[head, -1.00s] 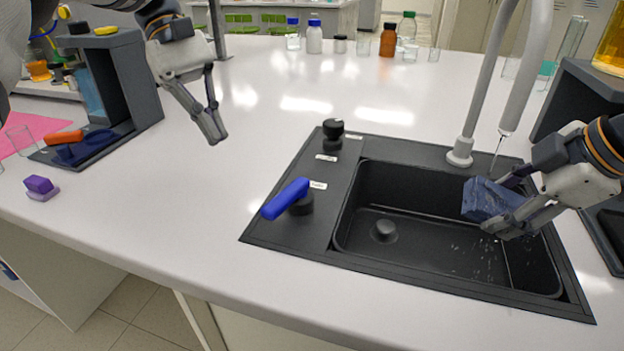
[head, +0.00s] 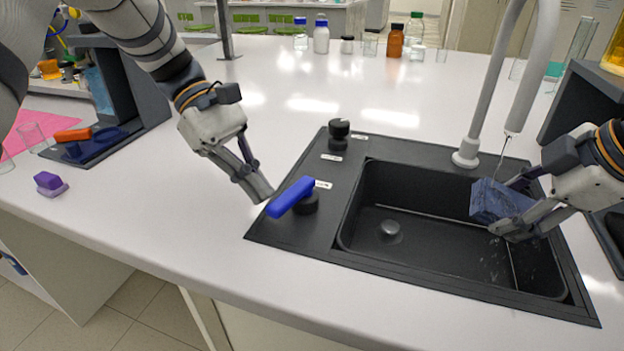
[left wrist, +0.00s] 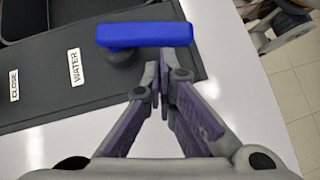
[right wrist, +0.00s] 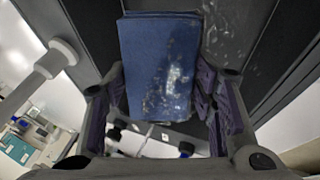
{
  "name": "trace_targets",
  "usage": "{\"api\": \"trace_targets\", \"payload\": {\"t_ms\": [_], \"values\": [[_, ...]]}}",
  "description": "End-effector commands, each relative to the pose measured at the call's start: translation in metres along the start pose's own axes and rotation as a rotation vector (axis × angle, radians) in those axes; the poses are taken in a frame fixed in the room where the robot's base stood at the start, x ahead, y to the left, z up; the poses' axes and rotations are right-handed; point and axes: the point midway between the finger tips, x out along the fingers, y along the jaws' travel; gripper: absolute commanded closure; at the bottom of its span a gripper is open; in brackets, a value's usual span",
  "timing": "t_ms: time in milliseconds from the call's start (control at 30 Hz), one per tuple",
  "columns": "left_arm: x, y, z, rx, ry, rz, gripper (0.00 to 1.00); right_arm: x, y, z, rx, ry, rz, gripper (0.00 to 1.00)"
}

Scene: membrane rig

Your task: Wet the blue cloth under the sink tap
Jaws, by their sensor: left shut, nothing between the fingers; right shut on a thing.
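The blue cloth (head: 497,203) is a folded block under the tap (head: 514,120), over the sink basin (head: 410,262). A thin stream runs from the spout onto it. My right gripper (head: 512,207) is shut on the cloth; in the right wrist view the cloth (right wrist: 158,65) shows wet glints between the fingers. The blue lever (head: 291,197) stands on the sink's left deck, and a label reading WATER is beside it in the left wrist view. My left gripper (head: 262,193) is shut and empty, its fingertips close to the lever (left wrist: 145,36). I cannot tell whether they touch.
A black knob (head: 339,128) stands behind the lever. A purple block (head: 48,181) lies at the left, near an orange item on a dark stand. Bottles (head: 396,40) stand at the back. The white counter between is clear.

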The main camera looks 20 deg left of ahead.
Motion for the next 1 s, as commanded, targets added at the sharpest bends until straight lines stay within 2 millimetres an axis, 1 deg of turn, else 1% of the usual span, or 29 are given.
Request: {"api": "trace_targets", "payload": {"t_ms": [333,500,567,867,967,1000], "values": [[0.002,-0.001,0.002,0.001,-0.001,0.000,1.00,0.000,0.000,0.000,0.000,0.000,0.000,0.71],[0.011,-0.011,0.012,0.002,-0.005,0.000,1.00,0.000,0.000,0.000,0.000,0.000,0.000,0.71],[0.012,-0.013,0.013,0.002,-0.002,0.000,1.00,0.000,0.000,0.000,0.000,0.000,0.000,0.71],[0.012,-0.013,0.012,0.001,0.000,-0.001,1.00,0.000,0.000,0.000,0.000,0.000,0.000,0.71],[0.005,-0.014,0.005,0.000,-0.002,0.001,1.00,0.000,0.000,0.000,0.000,0.000,0.000,0.71],[0.000,-0.016,-0.001,-0.001,-0.001,0.002,1.00,0.000,0.000,0.000,0.000,0.000,0.000,0.71]]}}
